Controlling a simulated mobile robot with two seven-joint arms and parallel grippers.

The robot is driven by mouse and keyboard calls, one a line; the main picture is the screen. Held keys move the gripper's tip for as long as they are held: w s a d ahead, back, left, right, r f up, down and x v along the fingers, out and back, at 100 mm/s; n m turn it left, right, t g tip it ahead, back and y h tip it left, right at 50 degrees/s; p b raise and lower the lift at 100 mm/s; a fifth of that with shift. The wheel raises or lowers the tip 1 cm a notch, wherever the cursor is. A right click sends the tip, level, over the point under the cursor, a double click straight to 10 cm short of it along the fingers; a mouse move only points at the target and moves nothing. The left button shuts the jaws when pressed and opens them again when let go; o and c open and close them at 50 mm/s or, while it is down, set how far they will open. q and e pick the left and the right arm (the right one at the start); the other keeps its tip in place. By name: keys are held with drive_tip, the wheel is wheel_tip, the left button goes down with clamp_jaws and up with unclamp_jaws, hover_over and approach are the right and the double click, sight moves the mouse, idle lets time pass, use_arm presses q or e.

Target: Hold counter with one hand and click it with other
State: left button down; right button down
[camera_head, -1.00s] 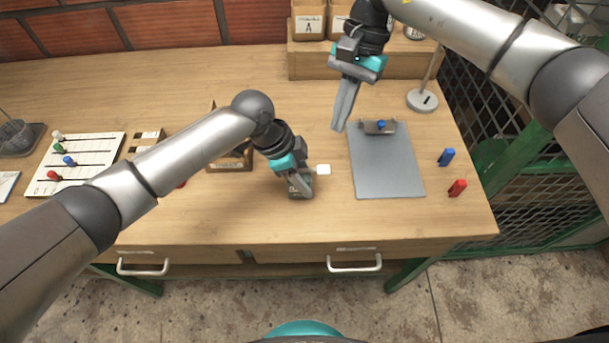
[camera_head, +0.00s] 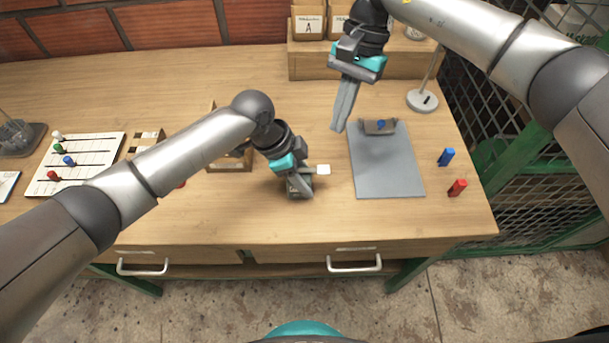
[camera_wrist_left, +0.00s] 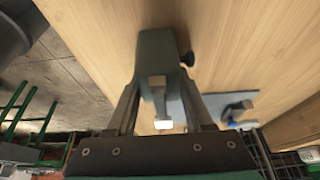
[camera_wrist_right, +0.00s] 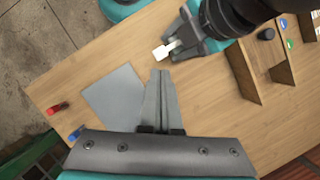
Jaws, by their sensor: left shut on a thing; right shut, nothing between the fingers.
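The counter (camera_head: 299,187) is a small dark grey-green box with a light button or lever (camera_head: 322,169) on its right side. It is on or just above the wooden table. My left gripper (camera_head: 300,187) is shut on it; in the left wrist view the counter (camera_wrist_left: 156,55) sits between the fingers, with a dark knob on its side. My right gripper (camera_head: 337,128) is shut and empty, above the table near the clipboard's top left. In the right wrist view its fingers (camera_wrist_right: 159,75) are together, and the counter's light button (camera_wrist_right: 163,52) shows beyond them.
A grey clipboard (camera_head: 388,165) lies right of the counter. A lamp base (camera_head: 422,100) and a shelf with boxes (camera_head: 420,66) are behind. A slotted board (camera_head: 78,172) lies at the left.

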idle(0.4)
drive_tip(key=s+a+r+m+t+h, duration=0.1)
drive_tip(key=r+m, duration=0.2)
drive_tip(key=m, duration=1.1)
drive_tip(key=s+a+r+m+t+h, duration=0.1)
drive_tip(key=s+r+m+t, duration=0.1)
drive_tip(key=m, duration=1.3)
drive_tip(key=shift+a+r, duration=0.2)
drive_tip(key=shift+r, duration=0.25)
drive_tip(key=shift+s, duration=0.1)
